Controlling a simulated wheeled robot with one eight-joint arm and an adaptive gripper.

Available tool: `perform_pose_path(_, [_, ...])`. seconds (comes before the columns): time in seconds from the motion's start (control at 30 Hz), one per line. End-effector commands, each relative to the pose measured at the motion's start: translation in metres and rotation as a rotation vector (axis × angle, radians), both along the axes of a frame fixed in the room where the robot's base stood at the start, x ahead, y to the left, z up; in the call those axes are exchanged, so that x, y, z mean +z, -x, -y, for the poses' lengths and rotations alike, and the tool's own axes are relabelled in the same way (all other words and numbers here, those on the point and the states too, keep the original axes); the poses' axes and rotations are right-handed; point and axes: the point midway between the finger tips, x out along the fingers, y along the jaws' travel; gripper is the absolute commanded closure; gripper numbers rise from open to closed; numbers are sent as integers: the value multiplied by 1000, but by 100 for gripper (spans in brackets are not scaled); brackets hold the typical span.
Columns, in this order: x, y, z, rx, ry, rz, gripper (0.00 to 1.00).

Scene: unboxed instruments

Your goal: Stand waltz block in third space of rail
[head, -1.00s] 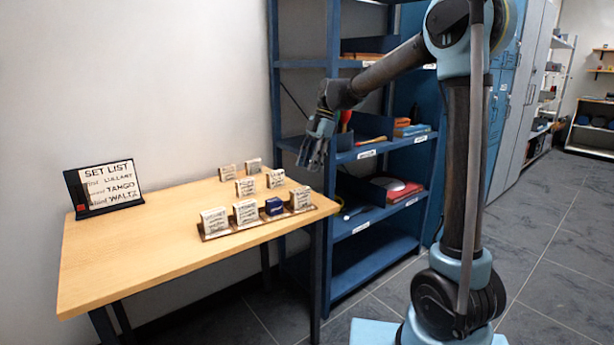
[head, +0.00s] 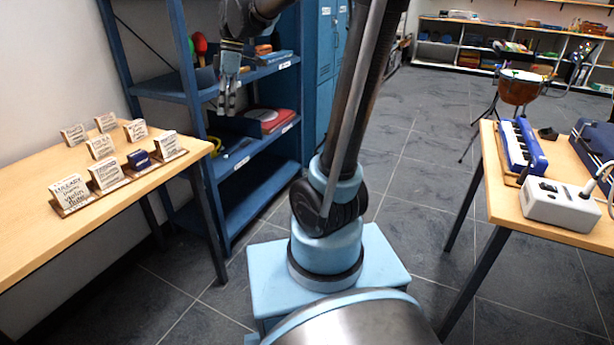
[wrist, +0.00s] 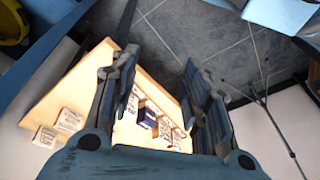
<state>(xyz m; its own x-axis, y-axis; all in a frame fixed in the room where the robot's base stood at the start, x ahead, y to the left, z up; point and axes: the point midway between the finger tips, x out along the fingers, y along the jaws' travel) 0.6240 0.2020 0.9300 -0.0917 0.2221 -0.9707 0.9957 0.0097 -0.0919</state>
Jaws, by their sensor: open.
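A brown rail (head: 125,181) lies along the table's near edge. Three pale lettered blocks stand on it, at the left end (head: 70,190), second (head: 107,173) and right end (head: 167,144). A smaller dark blue block (head: 139,159) sits third from the left. Several more pale blocks stand behind the rail, one of them at the back (head: 106,122). The lettering is too small to tell which is waltz. My gripper (head: 227,112) is open and empty, pointing down in front of the shelf, right of the table. The wrist view shows its spread fingers (wrist: 160,60) and the blue block (wrist: 147,116) beyond them.
A blue shelf unit (head: 240,195) stands just right of the block table (head: 35,245). Another table at the right holds a blue keyboard (head: 522,147) and a white box (head: 560,205). A drum (head: 518,90) stands behind it.

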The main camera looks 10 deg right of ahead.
Motion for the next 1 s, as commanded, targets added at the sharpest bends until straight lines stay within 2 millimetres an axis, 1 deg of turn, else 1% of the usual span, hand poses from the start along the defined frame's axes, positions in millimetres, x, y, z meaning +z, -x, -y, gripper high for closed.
perform_pose_path(0.03, [-4, 12, 16, -75, 12, 1, 57])
perform_pose_path(0.2, [-21, 44, 60, -340, 51, 4, 57])
perform_pose_path(0.37, [-43, 75, 97, -589, 79, 9, 57])
perform_pose_path(0.5, [-66, 104, 126, -806, 95, 17, 57])
perform_pose_path(0.67, [-96, 135, 155, -1053, 107, 26, 57])
perform_pose_path(0.8, [-124, 161, 176, -1262, 108, 37, 57])
perform_pose_path(0.9, [-142, 175, 188, -1388, 107, 45, 57])
perform_pose_path(1.0, [-156, 185, 195, -1480, 103, 51, 57])
